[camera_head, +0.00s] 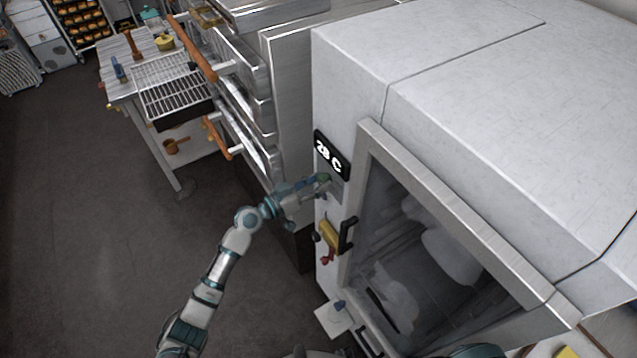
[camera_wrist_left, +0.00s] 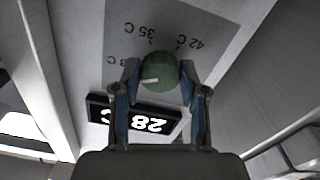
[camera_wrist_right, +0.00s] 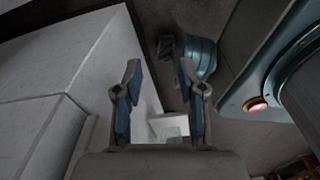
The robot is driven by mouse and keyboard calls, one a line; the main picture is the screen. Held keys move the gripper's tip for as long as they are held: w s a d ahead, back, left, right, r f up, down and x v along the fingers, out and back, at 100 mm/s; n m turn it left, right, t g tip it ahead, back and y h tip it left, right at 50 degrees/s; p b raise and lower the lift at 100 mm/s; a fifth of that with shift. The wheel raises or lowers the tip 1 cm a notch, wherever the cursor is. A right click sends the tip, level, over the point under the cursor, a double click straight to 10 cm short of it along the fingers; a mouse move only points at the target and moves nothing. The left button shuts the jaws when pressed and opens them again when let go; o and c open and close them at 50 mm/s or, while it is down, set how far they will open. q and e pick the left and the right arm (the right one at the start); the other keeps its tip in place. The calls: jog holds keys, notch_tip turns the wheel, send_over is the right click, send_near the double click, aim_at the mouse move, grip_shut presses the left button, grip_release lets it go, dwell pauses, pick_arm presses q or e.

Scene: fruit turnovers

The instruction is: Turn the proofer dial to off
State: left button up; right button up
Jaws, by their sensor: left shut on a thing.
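The proofer (camera_head: 345,75) is a large white cabinet with a display (camera_head: 331,155) reading 28 C. Its dial (camera_wrist_left: 160,80) is a round green knob with a white pointer mark, shown upside down in the left wrist view. The mark points to the picture's left, near a partly hidden label ending in 8 C. Labels 35 C and 42 C are printed around the dial. My left gripper (camera_wrist_left: 160,90) is shut on the dial, one finger on each side; it also shows at the panel in the head view (camera_head: 318,186). My right gripper (camera_wrist_right: 157,90) is open and empty.
The proofer's glass door (camera_head: 440,240) has a dark handle (camera_head: 347,235) close below my left gripper. A yellow and a red item hang beside it. A steel oven with several drawers (camera_head: 245,90) stands to the left. Floor (camera_head: 90,220) at the left is clear.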

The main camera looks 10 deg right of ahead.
pick_arm(q)
jog(key=n, duration=0.6)
jog(key=n+p, duration=0.2)
jog(key=n, duration=0.3)
jog(key=shift+a+n+p, duration=0.1)
jog(key=shift+n+p, duration=0.2)
jog(key=shift+n, duration=0.5)
jog(key=shift+f, duration=0.1)
jog(key=o, duration=1.1)
jog(key=shift+w+a, duration=0.1)
jog(key=shift+o, duration=0.2)
jog(key=shift+a, duration=0.1)
